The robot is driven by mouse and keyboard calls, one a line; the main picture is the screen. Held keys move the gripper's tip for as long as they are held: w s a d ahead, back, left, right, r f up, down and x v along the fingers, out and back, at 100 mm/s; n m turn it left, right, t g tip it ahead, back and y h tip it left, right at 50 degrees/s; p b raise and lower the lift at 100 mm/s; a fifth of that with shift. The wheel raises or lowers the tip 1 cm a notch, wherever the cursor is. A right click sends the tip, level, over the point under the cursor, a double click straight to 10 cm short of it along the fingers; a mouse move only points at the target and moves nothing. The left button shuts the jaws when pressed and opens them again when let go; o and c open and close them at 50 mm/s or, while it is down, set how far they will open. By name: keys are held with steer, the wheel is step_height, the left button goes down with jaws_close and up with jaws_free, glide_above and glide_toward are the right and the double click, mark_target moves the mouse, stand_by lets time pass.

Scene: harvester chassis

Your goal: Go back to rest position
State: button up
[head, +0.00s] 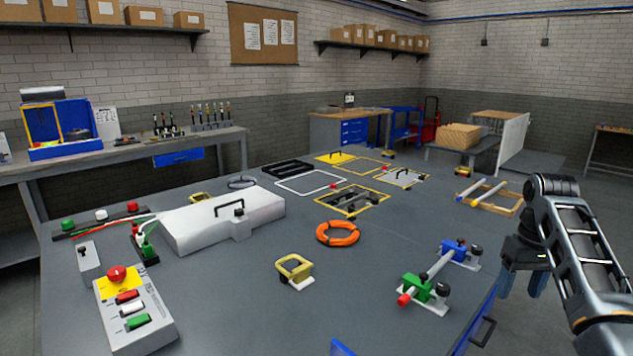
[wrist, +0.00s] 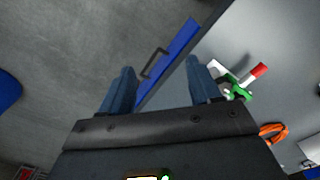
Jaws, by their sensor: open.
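My gripper (head: 522,281) hangs at the right of the head view, beyond the table's right edge, with its dark blue fingers pointing down. In the wrist view the two blue fingers of my gripper (wrist: 158,78) are spread apart with nothing between them. Below them show the grey floor (wrist: 70,50) and a blue drawer front with a dark handle (wrist: 155,62). My arm comes in from the lower right of the head view.
The grey table (head: 350,290) fills the middle. Near my gripper stand a green clamp (head: 417,287) and a blue clamp (head: 459,250) with a rod. An orange ring (head: 338,233), white cover (head: 220,220) and button box (head: 134,312) lie further left.

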steer(key=s+a+f+t, duration=0.25)
steer(key=a+f, duration=0.25)
steer(key=f, duration=0.4)
steer(key=s+a+f+t, duration=0.1)
steer(key=s+a+f, duration=0.35)
steer(key=f, duration=0.55)
steer(key=s+a+f+t, duration=0.3)
steer(key=s+a+f, duration=0.4)
steer(key=s+a, duration=0.45)
steer(key=s+a+r+t, duration=0.15)
steer(key=s+r, duration=0.25)
steer(key=s, duration=0.4)
steer(key=s+a+r+n+t+b, duration=0.1)
steer(key=s+r+t, duration=0.1)
steer(key=s+r, duration=0.45)
steer(key=s+a+r+t, duration=0.1)
steer(key=s+r+t, duration=0.15)
steer(key=s, duration=0.75)
steer(key=s+r+t, duration=0.2)
steer(key=s+r, duration=0.4)
steer(key=r, duration=0.6)
steer(key=shift+s+a+r+n, duration=0.15)
steer(key=shift+a+n, duration=0.15)
steer(key=shift+a, duration=0.05)
